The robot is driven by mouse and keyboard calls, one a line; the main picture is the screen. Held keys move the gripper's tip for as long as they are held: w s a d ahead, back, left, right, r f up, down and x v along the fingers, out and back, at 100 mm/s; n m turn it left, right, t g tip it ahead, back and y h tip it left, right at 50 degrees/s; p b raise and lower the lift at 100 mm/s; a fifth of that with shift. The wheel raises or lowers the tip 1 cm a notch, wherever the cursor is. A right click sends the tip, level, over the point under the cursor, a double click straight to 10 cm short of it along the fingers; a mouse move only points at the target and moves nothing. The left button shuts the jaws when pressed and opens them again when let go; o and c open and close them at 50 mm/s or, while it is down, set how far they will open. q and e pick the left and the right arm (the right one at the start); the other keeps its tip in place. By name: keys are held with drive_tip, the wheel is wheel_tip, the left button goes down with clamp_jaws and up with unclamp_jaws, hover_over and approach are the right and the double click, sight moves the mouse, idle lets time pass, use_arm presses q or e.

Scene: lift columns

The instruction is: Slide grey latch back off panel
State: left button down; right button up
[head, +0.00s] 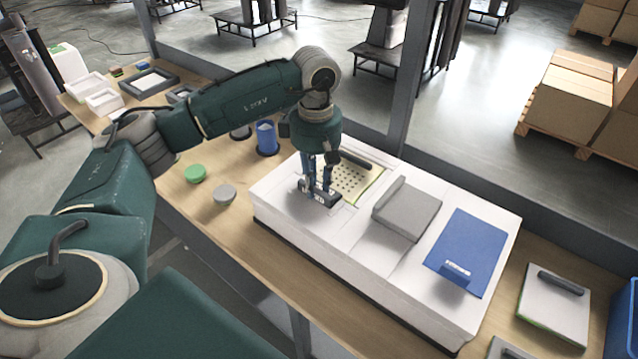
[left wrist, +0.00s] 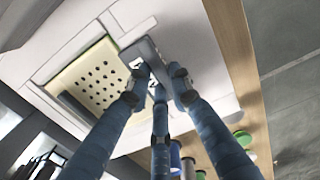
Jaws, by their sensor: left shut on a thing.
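The grey latch (head: 331,200) is a short dark bar on top of the white housing (head: 290,222), at the near-left edge of a pale yellow perforated panel (head: 366,187). My left gripper (head: 318,187) points down and its fingers are closed on the latch. In the left wrist view, the fingers (left wrist: 160,82) are on the latch (left wrist: 140,50), beside the corner of the panel (left wrist: 84,84). I cannot tell whether the latch overlaps the panel edge. The panel has a dark handle (head: 358,161) at its far side. My right gripper is not in view.
A grey cover (head: 408,212) and a blue cover (head: 468,250) lie farther right on the housing. Green (head: 195,173) and grey (head: 224,194) round pieces and a blue cylinder (head: 266,136) stand left of it. A handled panel (head: 553,305) lies at the right.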

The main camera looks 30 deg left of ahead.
use_arm(q)
drive_tip(key=shift+s, duration=0.35)
drive_tip(key=shift+r, duration=0.1)
drive_tip(key=c, duration=1.5)
unclamp_jaws()
drive_tip(key=shift+w, duration=0.15)
drive_tip(key=shift+c, duration=0.2)
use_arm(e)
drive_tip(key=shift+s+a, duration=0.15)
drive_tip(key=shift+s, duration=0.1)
use_arm(q)
drive_tip(key=shift+r, duration=0.1)
wheel_tip(320, 180, up, 12)
